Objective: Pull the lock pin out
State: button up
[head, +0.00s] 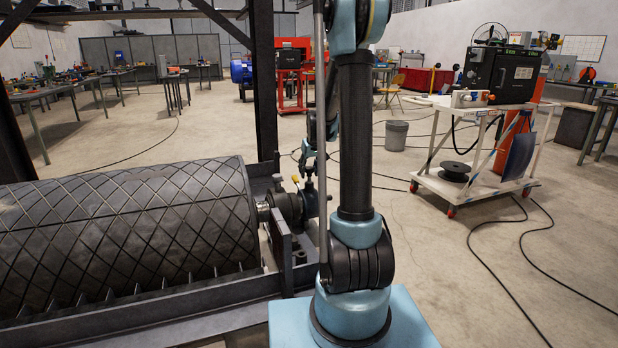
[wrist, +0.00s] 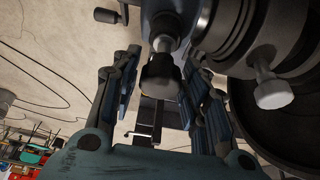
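In the wrist view, a dark rounded knob on a short metal stem (wrist: 160,76), which looks like the lock pin, sticks out of a dark housing. My gripper (wrist: 163,62) is open, with one finger on each side of this knob. A gap shows between the left finger and the knob; the right finger is close to it, and contact there cannot be told. In the head view my gripper is small and partly hidden behind my arm, near the bearing housing (head: 287,207) at the end of the pulley drum (head: 130,225).
A second, pale knob (wrist: 273,90) sits on the round housing to the right in the wrist view. A small dark handle (wrist: 106,15) shows at upper left. The pulley's steel frame (head: 264,80) stands beside my arm.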

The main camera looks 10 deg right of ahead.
grip_shut()
jog(key=shift+r, duration=0.7)
dwell(0.4)
notch_tip(320, 180, up, 10)
dwell(2.2)
